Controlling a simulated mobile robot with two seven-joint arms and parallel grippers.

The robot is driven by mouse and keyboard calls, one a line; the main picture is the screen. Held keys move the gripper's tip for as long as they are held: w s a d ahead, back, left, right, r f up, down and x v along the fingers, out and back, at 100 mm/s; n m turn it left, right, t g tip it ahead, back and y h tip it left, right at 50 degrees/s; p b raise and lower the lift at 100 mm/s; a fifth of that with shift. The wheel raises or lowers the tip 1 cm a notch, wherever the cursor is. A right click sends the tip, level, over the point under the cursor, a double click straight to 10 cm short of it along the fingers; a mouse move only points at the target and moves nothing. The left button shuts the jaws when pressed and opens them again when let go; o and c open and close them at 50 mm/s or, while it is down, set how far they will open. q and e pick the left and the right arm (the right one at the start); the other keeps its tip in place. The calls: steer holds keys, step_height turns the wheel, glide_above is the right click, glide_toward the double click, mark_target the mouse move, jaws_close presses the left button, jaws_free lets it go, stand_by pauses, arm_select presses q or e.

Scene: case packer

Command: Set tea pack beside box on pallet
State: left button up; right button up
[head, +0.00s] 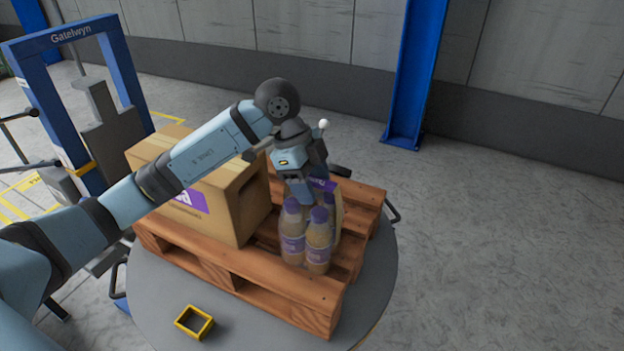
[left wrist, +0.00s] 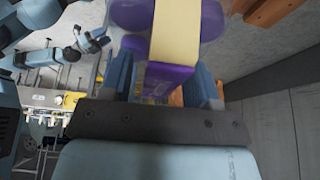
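The tea pack (head: 318,239) is a cluster of bottles with purple caps, purple labels and a purple-and-yellow carrier. It stands upright on the front right of the wooden pallet (head: 303,312), just right of the cardboard box (head: 226,209), with a narrow gap. My left gripper (head: 305,203) is over the pack, pointing down. In the left wrist view its fingers (left wrist: 163,82) are wide apart on either side of the carrier (left wrist: 172,75), with a gap at the left finger. The fingertips are partly hidden in the head view.
The pallet sits on a round grey platform (head: 150,292). A small yellow square frame (head: 194,322) lies at the platform's front. A blue frame machine (head: 130,80) stands at the back left, and a blue post (head: 413,75) stands behind. The floor on the right is clear.

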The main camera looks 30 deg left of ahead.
arm_select(q)
steer(key=v, duration=1.2)
stand_by(0.5)
